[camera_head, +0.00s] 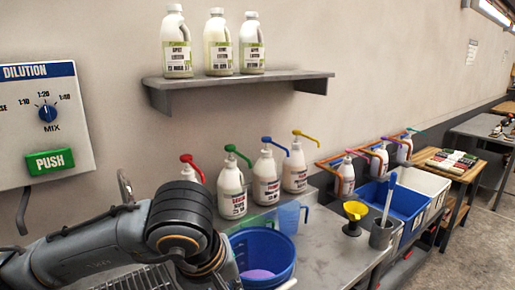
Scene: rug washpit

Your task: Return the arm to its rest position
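My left arm (130,235) comes in from the left edge and reaches over the metal bench. Its dark wrist joint (180,220) is bent downward in front of the blue bucket. The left gripper is hidden behind or below the arm and the picture's lower edge. My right arm and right gripper are not in view.
A blue bucket (273,247) with purple contents stands right of my wrist. Pump bottles (231,190) line the wall behind. A dilution panel (45,125) hangs at left; a shelf (235,79) holds three white bottles.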

